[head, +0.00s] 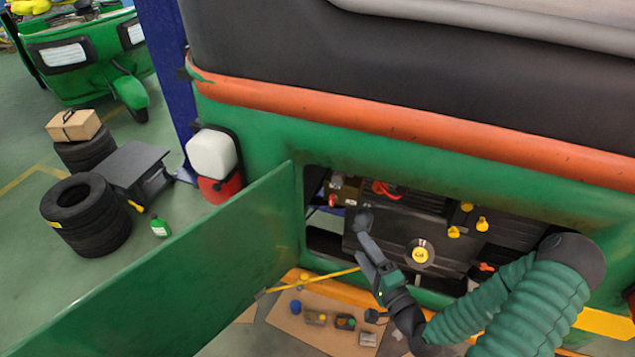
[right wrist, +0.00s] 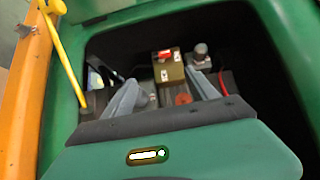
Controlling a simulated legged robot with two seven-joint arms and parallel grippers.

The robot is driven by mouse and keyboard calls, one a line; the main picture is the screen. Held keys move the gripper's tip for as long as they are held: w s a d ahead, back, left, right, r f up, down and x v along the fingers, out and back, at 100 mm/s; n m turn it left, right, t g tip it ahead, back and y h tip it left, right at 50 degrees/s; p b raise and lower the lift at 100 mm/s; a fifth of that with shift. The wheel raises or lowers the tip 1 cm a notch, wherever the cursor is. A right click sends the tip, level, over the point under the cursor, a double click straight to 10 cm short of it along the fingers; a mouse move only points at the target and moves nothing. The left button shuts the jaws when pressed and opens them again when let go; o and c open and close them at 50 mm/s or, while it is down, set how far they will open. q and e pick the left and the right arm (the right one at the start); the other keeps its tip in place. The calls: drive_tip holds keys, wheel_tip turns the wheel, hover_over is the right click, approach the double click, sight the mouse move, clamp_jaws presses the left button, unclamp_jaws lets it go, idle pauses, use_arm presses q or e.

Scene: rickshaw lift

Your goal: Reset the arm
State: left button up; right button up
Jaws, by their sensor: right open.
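My right gripper (head: 362,240) is in front of the open engine bay (head: 325,243) of a green rickshaw (head: 265,135). Its jaws are apart and nothing shows between them. In the right wrist view the two grey fingers of the right gripper (right wrist: 162,84) point into the bay. A brownish box (right wrist: 169,70) with red and white parts lies beyond the fingertips, and a red cable (right wrist: 222,83) is to its right. My left gripper is not in view.
An open green door panel (head: 190,265) stands left of the bay. A yellow rod (head: 315,280) runs near its edge; a yellow rod (right wrist: 65,60) also shows at left in the right wrist view. Small parts lie on cardboard (head: 290,325) below. Stacked tires (head: 85,225) stand left.

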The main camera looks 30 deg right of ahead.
drive_tip(key=a+f+n+g+y+b, duration=0.25)
drive_tip(key=a+f+n+g, duration=0.35)
drive_tip(key=f+n+g, duration=0.55)
drive_tip(key=s+a+r+n+g+h+b, duration=0.1)
drive_tip(key=s+a+r+n+g+b, duration=0.1)
drive_tip(key=s+a+r+n, duration=0.5)
drive_tip(key=a+g, duration=0.1)
drive_tip(key=a, duration=0.2)
drive_tip(key=shift+s+r+g, duration=0.15)
drive_tip(key=shift+s+g, duration=0.1)
drive_tip(key=shift+g, duration=0.1)
drive_tip(key=shift+d, duration=0.15)
